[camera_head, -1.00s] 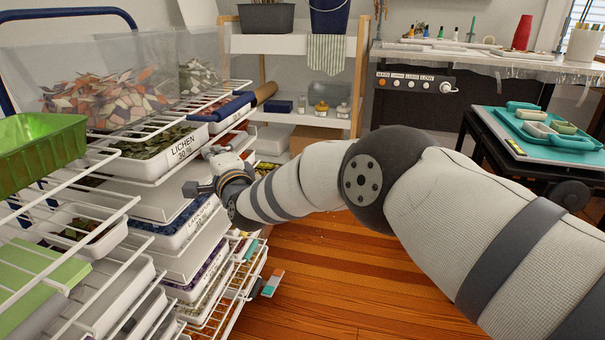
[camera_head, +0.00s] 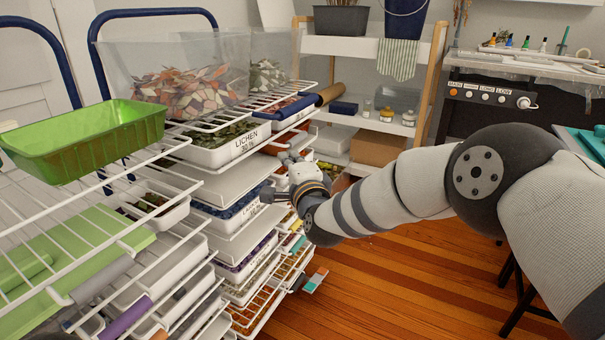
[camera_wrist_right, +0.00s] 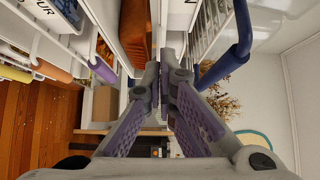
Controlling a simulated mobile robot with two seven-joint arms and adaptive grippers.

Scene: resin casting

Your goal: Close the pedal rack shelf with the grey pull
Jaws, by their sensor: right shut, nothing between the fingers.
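The grey pull (camera_head: 100,282) is a short grey sleeve on the front edge of a wire shelf at the lower left of the head view. That edge stands out toward the viewer, with a light green board (camera_head: 72,235) behind it. I cannot tell for sure which shelf layer carries the board. My right gripper (camera_head: 275,178) is beside the stacked trays, right of and farther back than the grey pull. Its fingers are together and empty in the right wrist view (camera_wrist_right: 167,76). The pull cannot be made out there. My left gripper is not in view.
A purple pull (camera_head: 125,318) sits just below the grey one. A green bin (camera_head: 85,142) stands on the top wires, with a LICHEN tray (camera_head: 225,150) farther back. A side shelf (camera_head: 365,50) stands behind. Wooden floor (camera_head: 400,275) is open right of the rack.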

